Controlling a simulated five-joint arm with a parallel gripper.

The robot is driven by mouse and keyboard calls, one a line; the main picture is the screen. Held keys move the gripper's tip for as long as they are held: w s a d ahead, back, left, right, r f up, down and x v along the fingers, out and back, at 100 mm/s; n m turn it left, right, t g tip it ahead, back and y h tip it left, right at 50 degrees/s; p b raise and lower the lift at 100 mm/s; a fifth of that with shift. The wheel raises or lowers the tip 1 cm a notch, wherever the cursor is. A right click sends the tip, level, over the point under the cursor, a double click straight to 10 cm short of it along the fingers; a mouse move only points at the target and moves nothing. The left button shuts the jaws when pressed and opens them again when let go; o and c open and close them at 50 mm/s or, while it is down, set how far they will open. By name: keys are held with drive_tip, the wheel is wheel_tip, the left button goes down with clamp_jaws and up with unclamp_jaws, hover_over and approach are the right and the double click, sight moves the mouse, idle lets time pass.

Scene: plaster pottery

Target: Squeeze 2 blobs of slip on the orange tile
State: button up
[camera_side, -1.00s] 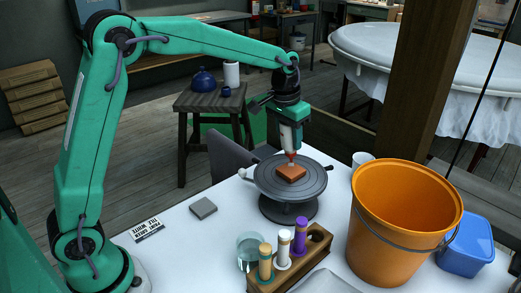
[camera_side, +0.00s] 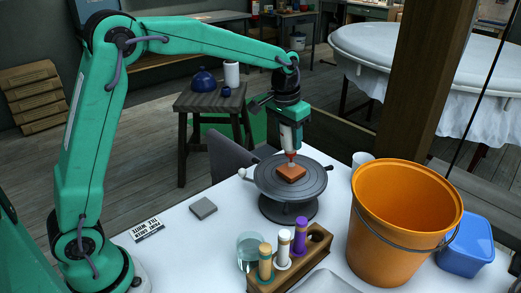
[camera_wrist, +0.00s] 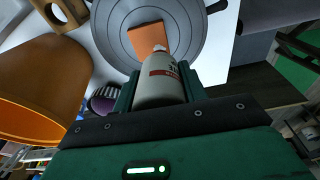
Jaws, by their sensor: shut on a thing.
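The orange tile (camera_side: 291,173) lies on the round grey turntable (camera_side: 262,179); both also show in the wrist view, the tile (camera_wrist: 146,38) and the turntable (camera_wrist: 196,50). The bottle (camera_wrist: 160,85) fills the space between my fingers in the wrist view. A small pale spot shows at the nozzle tip over the tile; I cannot tell if it is slip on the tile or the tip itself.
A wooden rack (camera_side: 265,285) with several capped tubes and a glass jar (camera_side: 250,250) stand in front of the turntable. An orange bucket (camera_side: 377,245) stands close at its right. A grey tile (camera_side: 203,208) and a printed card (camera_side: 147,230) lie on the left.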

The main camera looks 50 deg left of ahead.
drive_tip(key=shift+r, duration=0.1)
drive_tip(key=shift+r, duration=1.95)
drive_tip(key=shift+d+f, duration=0.1)
drive_tip(key=d, duration=0.1)
drive_tip(key=s+f+g, duration=0.1)
drive_tip(key=d, duration=0.1)
drive_tip(key=shift+s+d+f+g, duration=0.25)
drive_tip(key=shift+d+f+g, duration=0.05)
drive_tip(key=shift+d+g, duration=0.1)
drive_tip(key=shift+a+f, duration=0.1)
drive_tip(key=shift+f, duration=0.2)
drive_tip(key=shift+f, duration=0.65)
drive_tip(key=shift+f, duration=0.15)
drive_tip(key=shift+c, duration=0.5)
